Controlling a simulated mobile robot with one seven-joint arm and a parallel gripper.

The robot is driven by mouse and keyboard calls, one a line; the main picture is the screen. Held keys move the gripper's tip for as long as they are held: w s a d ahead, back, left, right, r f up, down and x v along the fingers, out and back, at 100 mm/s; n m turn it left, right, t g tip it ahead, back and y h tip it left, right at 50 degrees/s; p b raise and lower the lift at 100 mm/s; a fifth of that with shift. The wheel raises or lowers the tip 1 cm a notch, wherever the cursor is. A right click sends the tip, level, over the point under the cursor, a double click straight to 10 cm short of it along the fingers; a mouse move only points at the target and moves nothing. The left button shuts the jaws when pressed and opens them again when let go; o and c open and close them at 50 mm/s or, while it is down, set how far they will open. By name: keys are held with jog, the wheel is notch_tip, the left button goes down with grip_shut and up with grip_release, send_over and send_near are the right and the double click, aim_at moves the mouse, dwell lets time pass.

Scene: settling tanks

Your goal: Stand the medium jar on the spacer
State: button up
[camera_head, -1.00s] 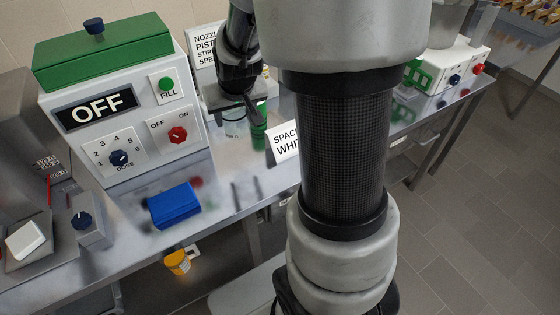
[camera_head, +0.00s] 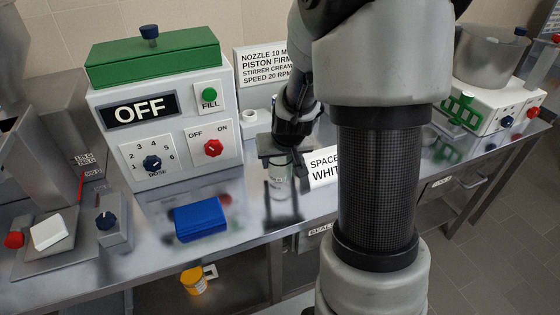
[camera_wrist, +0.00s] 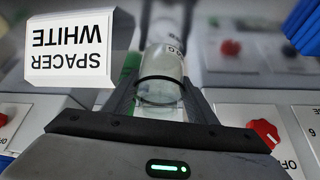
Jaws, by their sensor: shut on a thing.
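My gripper (camera_head: 282,158) is shut on a clear glass jar (camera_head: 280,180), held upright over the bench, right of the filling machine. In the wrist view the jar (camera_wrist: 160,85) sits between the fingers, with small print on its side. I cannot tell from its size alone that it is the medium one, nor whether its base touches anything. A white sign (camera_head: 323,167) reading SPACER WHITE stands just right of the jar; it also shows in the wrist view (camera_wrist: 70,50). I cannot make out the spacer clearly. A green thing (camera_wrist: 130,66) shows beside the jar in the wrist view.
The filling machine (camera_head: 168,135) with dose and on-off knobs reads OFF. A blue box (camera_head: 200,219) lies in front of it. A scale-like device (camera_head: 50,233) is at left, a mixer with a steel pot (camera_head: 490,55) at right. My arm hides the middle bench.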

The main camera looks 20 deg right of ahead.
jog(key=shift+f+b, duration=0.15)
jog(key=shift+b, duration=0.15)
jog(key=o, duration=0.9)
